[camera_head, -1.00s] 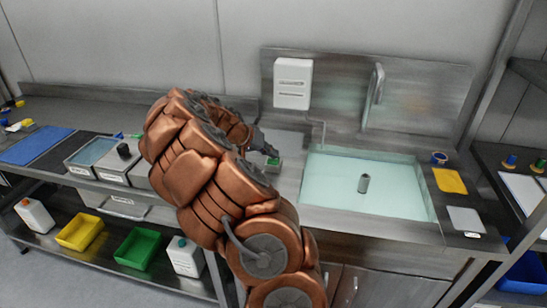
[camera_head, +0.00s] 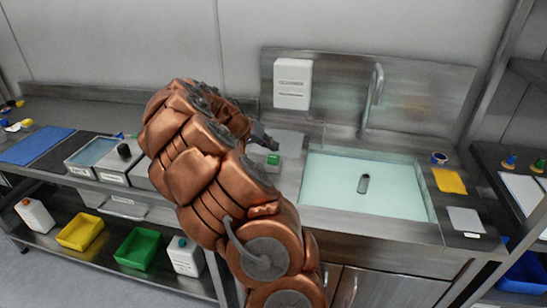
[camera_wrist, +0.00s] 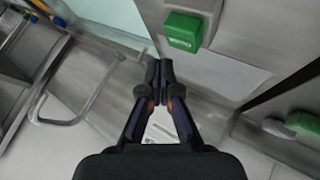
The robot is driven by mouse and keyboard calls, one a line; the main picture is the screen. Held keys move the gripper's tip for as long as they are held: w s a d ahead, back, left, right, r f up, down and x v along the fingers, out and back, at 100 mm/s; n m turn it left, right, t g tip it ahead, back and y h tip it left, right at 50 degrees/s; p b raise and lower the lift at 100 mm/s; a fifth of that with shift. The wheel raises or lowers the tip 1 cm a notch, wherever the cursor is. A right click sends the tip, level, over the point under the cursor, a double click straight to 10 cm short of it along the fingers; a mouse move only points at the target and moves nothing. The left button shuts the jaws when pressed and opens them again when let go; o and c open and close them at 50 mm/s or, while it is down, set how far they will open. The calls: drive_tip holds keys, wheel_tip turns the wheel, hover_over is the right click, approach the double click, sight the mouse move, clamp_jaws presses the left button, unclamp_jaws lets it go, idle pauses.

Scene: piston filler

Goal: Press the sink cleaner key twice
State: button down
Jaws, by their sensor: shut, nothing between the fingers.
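A white box (camera_head: 293,84) with dark lettering too small to read hangs on the steel backsplash left of the tap; I cannot make out a separate key on it. My gripper (camera_head: 270,145) is shut and empty, below and left of this box, just above a small green block (camera_head: 273,160) on the counter. In the wrist view my gripper's fingertips (camera_wrist: 160,72) are together, and the green block (camera_wrist: 184,31) is apart from them, above and to the right.
The sink (camera_head: 325,190) with pale water and a dark cylinder (camera_head: 363,184) is right of my gripper. A tap (camera_head: 376,84) stands behind it. A yellow cloth (camera_head: 450,181) and grey pad (camera_head: 465,220) lie at the right. A bin (camera_head: 83,173) labelled unit stands left.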

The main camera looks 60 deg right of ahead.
drive_tip(key=shift+r, duration=2.05)
idle(0.4)
drive_tip(key=shift+a+r, duration=0.1)
drive_tip(key=shift+a, duration=0.2)
drive_tip(key=n+t+y, duration=0.1)
drive_tip(key=n, duration=0.1)
approach(271, 158)
drive_tip(key=s+a+r, duration=0.4)
drive_tip(key=s+r, duration=0.1)
drive_tip(key=s+a+f+n+t+y, duration=0.1)
drive_tip(key=s+a+f+n+y, duration=0.2)
drive_tip(key=a, duration=1)
drive_tip(key=s+a+n+t+y, duration=0.15)
drive_tip(key=s+a+n, duration=0.3)
drive_tip(key=a, duration=0.85)
drive_tip(key=s+a+f+n+y, duration=0.2)
drive_tip(key=s+a+f+n, duration=0.2)
drive_tip(key=s+a, duration=0.6)
drive_tip(key=shift+a+n+g+y, duration=0.35)
drive_tip(key=shift+a+n+g, duration=0.15)
drive_tip(key=shift+a, duration=0.3)
